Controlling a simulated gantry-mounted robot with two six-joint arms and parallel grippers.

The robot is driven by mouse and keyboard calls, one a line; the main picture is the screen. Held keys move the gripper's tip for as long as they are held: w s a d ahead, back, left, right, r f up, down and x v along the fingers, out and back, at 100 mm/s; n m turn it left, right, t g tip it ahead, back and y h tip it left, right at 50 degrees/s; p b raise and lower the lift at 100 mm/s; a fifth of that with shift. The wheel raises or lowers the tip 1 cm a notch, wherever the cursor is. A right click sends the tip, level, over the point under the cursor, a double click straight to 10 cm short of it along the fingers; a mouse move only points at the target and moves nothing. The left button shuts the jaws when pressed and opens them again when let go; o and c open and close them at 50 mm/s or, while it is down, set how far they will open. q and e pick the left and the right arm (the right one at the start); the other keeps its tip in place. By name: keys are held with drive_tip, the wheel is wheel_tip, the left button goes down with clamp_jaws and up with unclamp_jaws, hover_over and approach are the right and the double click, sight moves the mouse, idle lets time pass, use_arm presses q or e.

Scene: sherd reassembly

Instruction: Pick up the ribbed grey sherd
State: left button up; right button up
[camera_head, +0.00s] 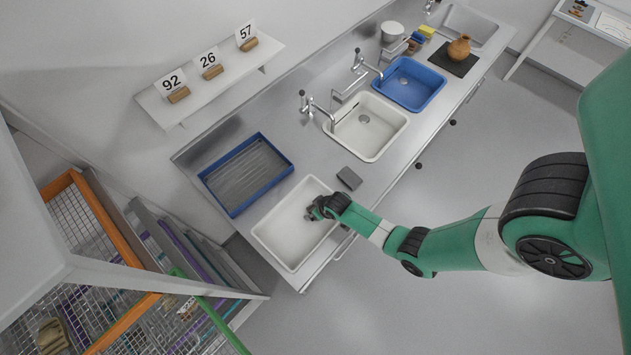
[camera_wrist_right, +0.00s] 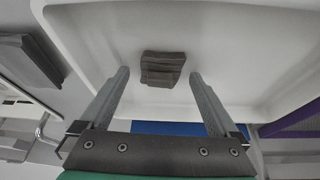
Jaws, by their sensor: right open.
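The ribbed grey sherd (camera_wrist_right: 163,69) is a small grey-brown piece with stepped ridges. In the right wrist view it lies on the floor of a white tray (camera_wrist_right: 245,65), ahead of and between my right fingertips, with a gap on each side. My right gripper (camera_wrist_right: 158,76) is open and empty. In the head view my right gripper (camera_head: 311,212) hangs over the right part of the white tray (camera_head: 280,255); there the sherd is hard to tell apart from the dark gripper. My left gripper is in neither view.
A dark grey block (camera_head: 349,178) lies on the counter beside the tray; a blue tray (camera_head: 234,212) with a ribbed grey inside stands behind. White (camera_head: 383,146) and blue (camera_head: 424,101) basins follow. A clay pot (camera_head: 459,47) is far right. Wire crates (camera_head: 75,215) stand left.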

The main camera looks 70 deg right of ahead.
drive_tip(key=c, duration=1.5)
drive_tip(key=shift+r+p, duration=0.35)
drive_tip(key=shift+r, duration=0.2)
wheel_tip(320, 180, up, 3)
drive_tip(key=shift+s+a+r+p, duration=0.15)
drive_tip(key=shift+r+p, duration=0.05)
drive_tip(key=shift+p, duration=0.9)
drive_tip(key=s+a+r+p, duration=0.8)
drive_tip(key=s+a, duration=0.1)
drive_tip(key=s, duration=0.1)
drive_tip(key=shift+a+r+p, duration=0.15)
drive_tip(key=shift+r+p, duration=0.1)
drive_tip(key=shift+p, duration=0.05)
